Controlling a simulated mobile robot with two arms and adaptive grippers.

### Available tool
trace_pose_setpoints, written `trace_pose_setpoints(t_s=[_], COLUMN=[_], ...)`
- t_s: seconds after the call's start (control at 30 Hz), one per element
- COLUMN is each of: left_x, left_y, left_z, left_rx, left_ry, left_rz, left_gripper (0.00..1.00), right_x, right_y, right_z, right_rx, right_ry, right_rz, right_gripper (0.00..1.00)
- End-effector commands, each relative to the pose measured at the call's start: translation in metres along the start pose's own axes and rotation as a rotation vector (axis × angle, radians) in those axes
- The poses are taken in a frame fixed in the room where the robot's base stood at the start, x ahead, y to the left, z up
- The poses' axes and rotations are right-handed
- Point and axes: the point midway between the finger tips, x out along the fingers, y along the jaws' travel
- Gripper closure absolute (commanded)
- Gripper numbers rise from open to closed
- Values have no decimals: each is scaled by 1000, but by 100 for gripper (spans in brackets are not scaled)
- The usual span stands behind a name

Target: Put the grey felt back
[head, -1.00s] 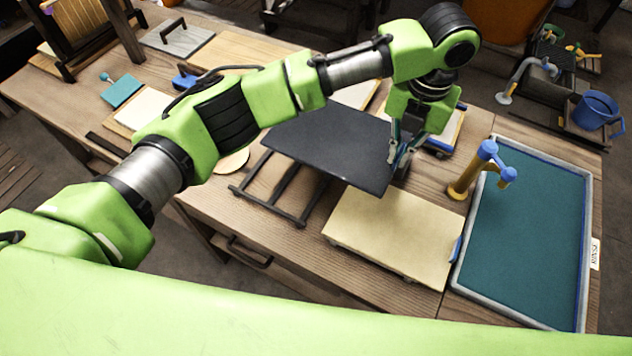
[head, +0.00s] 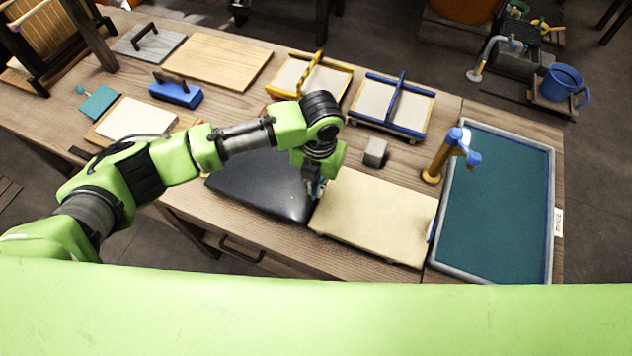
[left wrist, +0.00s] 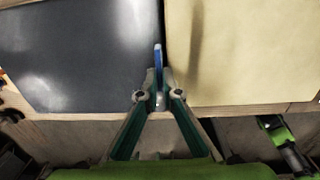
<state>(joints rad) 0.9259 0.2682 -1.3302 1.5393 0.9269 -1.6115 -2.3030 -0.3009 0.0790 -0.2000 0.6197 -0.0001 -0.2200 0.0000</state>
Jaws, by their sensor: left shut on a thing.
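The grey felt (head: 262,183) is a dark, nearly black flat sheet on the worktable, left of a cream-topped board (head: 375,215). Its left part is behind my arm in the head view. My left gripper (head: 316,190) is at the felt's right edge, shut on a blue tab (left wrist: 157,58) there. In the left wrist view the felt (left wrist: 75,50) is left of the fingers and the cream board (left wrist: 240,55) is right, with a narrow dark gap between. The felt looks low and about level; whether it touches what is below is hidden. My right gripper is not in view.
A blue-rimmed rinse tray (head: 500,205) and a brass-and-blue post (head: 440,160) stand right. A small grey block (head: 376,152) sits behind the cream board. Yellow (head: 310,78) and blue (head: 395,105) frames stand farther back. Some table behind the cream board is free.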

Motion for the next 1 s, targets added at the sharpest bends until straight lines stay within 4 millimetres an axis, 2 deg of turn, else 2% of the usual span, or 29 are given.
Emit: trace_pose_setpoints(t_s=[0.43, 0.5, 0.53, 0.83, 1.0], left_x=[8, 8, 8, 7, -3], left_y=[0, 0, 0, 0, 0], left_z=[1, 1, 0, 0, 2], left_rx=[0, 0, 0, 0, 1], left_ry=[-2, -2, -1, -1, -4], left_rz=[1, 1, 1, 1, -1], left_gripper=[100, 82, 78, 78, 78], right_x=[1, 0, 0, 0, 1], right_y=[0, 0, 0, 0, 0], right_z=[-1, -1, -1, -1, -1], right_rx=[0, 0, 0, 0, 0], right_ry=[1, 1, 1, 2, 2], right_rz=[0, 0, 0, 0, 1], right_gripper=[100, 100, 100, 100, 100])
